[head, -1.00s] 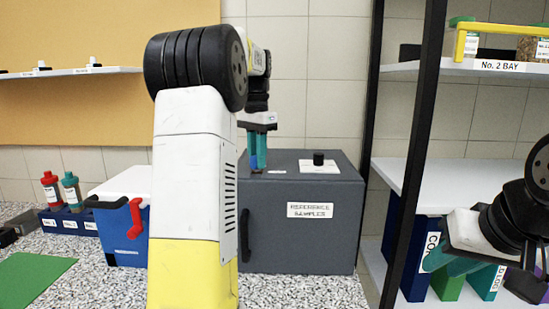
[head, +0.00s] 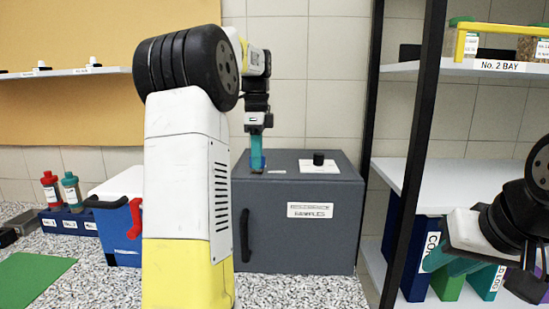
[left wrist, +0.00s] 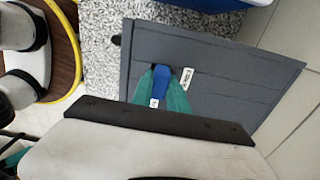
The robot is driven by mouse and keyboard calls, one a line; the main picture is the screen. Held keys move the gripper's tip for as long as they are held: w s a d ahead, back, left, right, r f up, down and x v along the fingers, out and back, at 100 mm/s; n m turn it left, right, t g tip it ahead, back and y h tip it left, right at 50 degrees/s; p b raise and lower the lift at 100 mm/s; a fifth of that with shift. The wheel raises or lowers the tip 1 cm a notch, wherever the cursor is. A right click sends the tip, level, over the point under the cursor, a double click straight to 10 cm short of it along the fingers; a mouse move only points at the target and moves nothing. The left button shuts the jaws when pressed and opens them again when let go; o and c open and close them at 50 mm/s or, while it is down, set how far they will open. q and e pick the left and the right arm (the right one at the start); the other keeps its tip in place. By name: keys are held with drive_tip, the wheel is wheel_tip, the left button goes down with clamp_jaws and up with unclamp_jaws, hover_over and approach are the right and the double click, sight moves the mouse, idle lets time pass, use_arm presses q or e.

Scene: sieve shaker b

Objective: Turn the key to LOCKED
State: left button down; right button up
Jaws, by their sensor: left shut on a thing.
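A grey cabinet (head: 330,238) labelled REFERENCE SAMPLES stands on the speckled counter. My left gripper (head: 257,166) points down at its top, towards the left side. In the left wrist view its teal fingers are shut on a blue key (left wrist: 161,78), one finger on each side. The key's lower end is at the cabinet top (left wrist: 225,66); the lock itself is hidden. A small white label (left wrist: 187,77) lies beside the key, too small to read. My right gripper (head: 455,266) hangs at the right by the shelf, partly cut off, its opening unclear.
A black knob (head: 318,158) on a white card stands on the cabinet top, right of my left gripper. A blue box with a white lid (head: 125,185) and red handle stands left. A shelf rack with a black post (head: 412,150) is at the right.

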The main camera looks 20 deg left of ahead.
use_arm(q)
drive_tip(key=m, duration=0.3)
drive_tip(key=c, duration=1.2)
unclamp_jaws()
